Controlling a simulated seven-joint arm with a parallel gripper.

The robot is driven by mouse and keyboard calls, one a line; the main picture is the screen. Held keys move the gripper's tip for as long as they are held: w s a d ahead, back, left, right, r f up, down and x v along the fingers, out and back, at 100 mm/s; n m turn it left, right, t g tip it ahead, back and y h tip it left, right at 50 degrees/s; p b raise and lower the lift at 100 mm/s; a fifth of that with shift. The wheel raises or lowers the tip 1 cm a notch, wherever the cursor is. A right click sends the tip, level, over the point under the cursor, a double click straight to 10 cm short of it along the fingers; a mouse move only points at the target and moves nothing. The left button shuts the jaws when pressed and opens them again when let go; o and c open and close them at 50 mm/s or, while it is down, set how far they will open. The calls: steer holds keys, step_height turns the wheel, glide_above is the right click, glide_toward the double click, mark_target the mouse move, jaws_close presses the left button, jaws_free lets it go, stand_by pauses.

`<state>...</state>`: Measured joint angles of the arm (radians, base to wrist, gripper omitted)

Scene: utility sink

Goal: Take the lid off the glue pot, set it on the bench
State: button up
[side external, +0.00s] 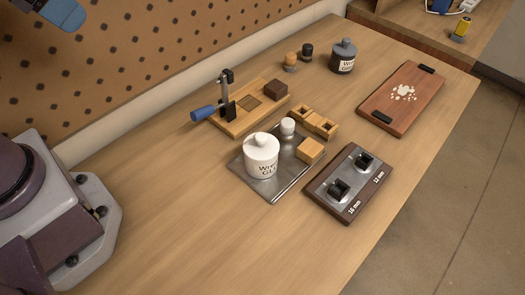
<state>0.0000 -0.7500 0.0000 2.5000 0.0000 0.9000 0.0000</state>
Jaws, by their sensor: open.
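A white glue pot (262,159) stands upright on a metal tray (255,189) near the middle of the bench. Its white lid (261,140), with a round knob on top, sits on the pot. The label on its side is only partly readable. A second, dark grey pot (342,63) with a knobbed lid and a similar label stands at the back of the bench. My gripper is not in view. The bench (190,230) is light wood.
A cutting board (402,95) lies at right. The front-left bench is clear.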

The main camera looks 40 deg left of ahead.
steer(key=shift+o, duration=0.2)
stand_by(0.3)
steer(key=shift+o, duration=1.1)
steer(key=m+g, duration=0.6)
steer(key=m, duration=1.2)
glide_above(261, 136)
step_height(261, 136, down, 16)
steer(key=r, duration=0.1)
step_height(261, 136, down, 13)
steer(key=shift+r, duration=0.2)
